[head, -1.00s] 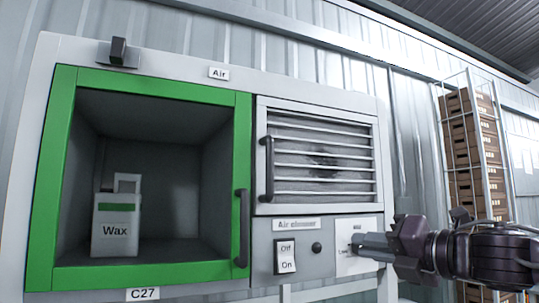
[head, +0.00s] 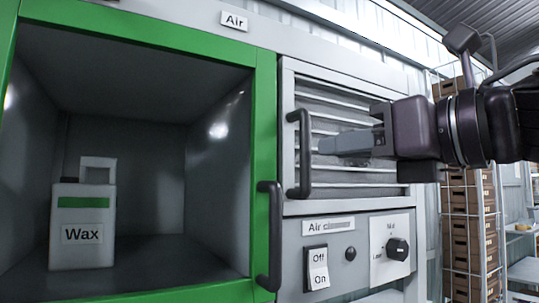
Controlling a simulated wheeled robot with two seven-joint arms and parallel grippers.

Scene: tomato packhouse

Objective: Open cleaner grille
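The air cleaner grille (head: 345,185) is a light-framed panel with horizontal slats, right of the green-framed compartment, and looks closed. Its dark vertical bar handle (head: 304,155) is on its left side. My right gripper (head: 324,147) comes in from the right, in front of the slats, with its fingertips pointing left just right of the handle. A small gap shows between tips and handle. The fingers overlap in this view, so their opening is hidden; nothing shows held. The gripper covers part of the middle slats. My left gripper is not in view.
The green-framed compartment (head: 265,100) stands open-fronted on the left, with a white Wax container (head: 82,215) inside and a dark handle (head: 269,235). Below the grille are an Off/On switch (head: 317,267) and a dial (head: 397,249). A rack of brown crates (head: 470,230) stands at the right.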

